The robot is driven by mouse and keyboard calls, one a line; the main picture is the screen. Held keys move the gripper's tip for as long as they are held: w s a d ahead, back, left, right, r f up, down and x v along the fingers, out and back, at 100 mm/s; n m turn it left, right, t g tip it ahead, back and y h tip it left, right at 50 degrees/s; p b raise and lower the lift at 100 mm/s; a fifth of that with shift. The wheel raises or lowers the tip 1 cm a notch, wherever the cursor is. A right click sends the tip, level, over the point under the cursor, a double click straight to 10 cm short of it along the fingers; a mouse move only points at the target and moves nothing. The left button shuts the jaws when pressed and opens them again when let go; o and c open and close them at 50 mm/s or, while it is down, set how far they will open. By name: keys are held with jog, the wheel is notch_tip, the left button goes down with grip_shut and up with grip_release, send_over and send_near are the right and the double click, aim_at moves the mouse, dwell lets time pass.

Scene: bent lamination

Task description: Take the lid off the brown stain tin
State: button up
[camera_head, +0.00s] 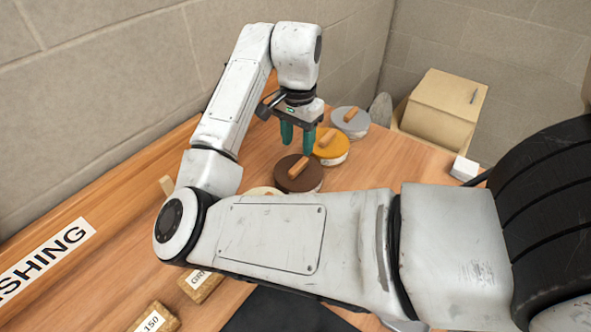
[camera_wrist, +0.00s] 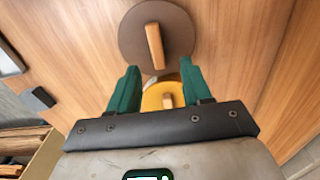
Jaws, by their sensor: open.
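The brown stain tin has a round brown lid (camera_head: 296,174) with a wooden bar handle (camera_head: 299,167). The lid sits on the tin on the wooden table. In the wrist view the brown lid (camera_wrist: 157,32) and its handle (camera_wrist: 155,46) lie just beyond the fingertips, roughly centred between them. My gripper (camera_head: 297,148) points down above the table, over or just behind the brown tin, with green fingers apart and nothing between them. It also shows in the wrist view (camera_wrist: 160,68). I cannot tell the exact height of the fingertips above the lid.
A yellow-lidded tin (camera_head: 329,146) and a grey-lidded tin (camera_head: 350,121) stand close behind. A cream lid (camera_head: 262,191) is partly hidden by my arm. A cardboard-coloured box (camera_head: 446,106) stands at the back right. Labelled blocks (camera_head: 203,284) lie in front, near a dark mat (camera_head: 285,310).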

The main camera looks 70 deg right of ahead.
aim_at(298, 165)
jog(key=shift+s+a+f+p, duration=0.1)
jog(key=shift+f+p, duration=0.1)
jog(key=shift+f, duration=1.4)
jog(key=shift+s+a+f+p, duration=0.1)
jog(key=shift+f+p, duration=0.1)
jog(key=shift+f, duration=1.4)
jog(key=shift+c, duration=0.5)
grip_shut()
